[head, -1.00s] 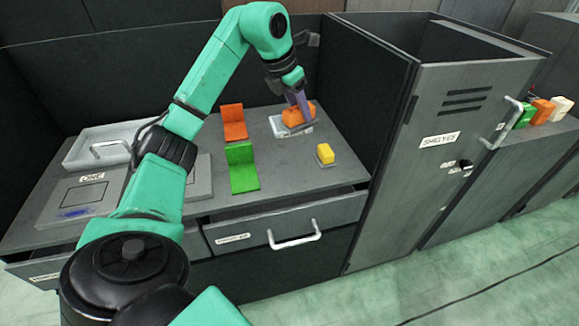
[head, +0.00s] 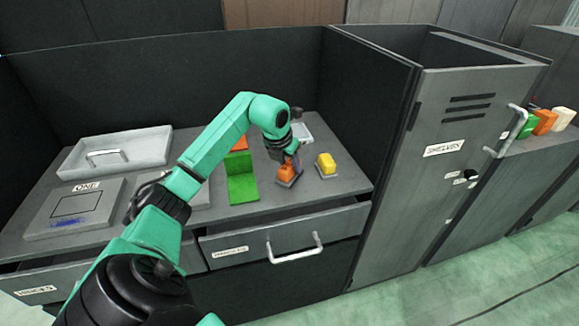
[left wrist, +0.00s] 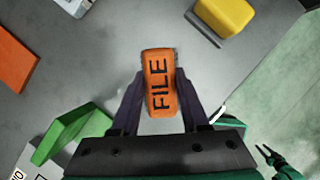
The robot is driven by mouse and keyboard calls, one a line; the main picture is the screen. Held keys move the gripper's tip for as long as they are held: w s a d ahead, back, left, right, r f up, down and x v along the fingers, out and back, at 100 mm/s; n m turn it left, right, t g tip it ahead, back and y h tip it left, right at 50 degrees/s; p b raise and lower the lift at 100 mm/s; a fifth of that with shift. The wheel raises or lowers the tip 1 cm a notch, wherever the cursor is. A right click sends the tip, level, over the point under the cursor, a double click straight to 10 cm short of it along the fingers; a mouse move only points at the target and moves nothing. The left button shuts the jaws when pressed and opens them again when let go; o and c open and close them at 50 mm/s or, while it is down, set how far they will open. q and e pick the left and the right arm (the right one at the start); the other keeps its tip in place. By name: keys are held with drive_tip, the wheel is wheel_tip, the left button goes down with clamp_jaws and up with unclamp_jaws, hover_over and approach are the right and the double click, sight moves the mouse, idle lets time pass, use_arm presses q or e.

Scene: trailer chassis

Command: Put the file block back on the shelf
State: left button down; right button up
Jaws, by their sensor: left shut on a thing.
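The orange file block (head: 286,173), marked FILE, is in my left gripper (head: 291,160). In the left wrist view the file block (left wrist: 160,83) is between the two dark fingers of my left gripper (left wrist: 160,100), which are shut on its sides. It is over the grey worktop, left of the yellow block (head: 326,163). I cannot tell how high its underside is above the worktop. My right gripper is not in view.
A green angled piece (head: 242,187) and an orange one (head: 240,143) are left of the block. A pale pad (head: 303,133) lies behind it. A grey tray (head: 115,151) is at the left. The drawer (head: 285,235) is slightly open. Small blocks (head: 543,122) sit beyond the cabinet.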

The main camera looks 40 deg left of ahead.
use_arm(q)
drive_tip(key=shift+f, duration=0.2)
drive_tip(key=shift+c, duration=2)
unclamp_jaws()
drive_tip(key=v, duration=1.2)
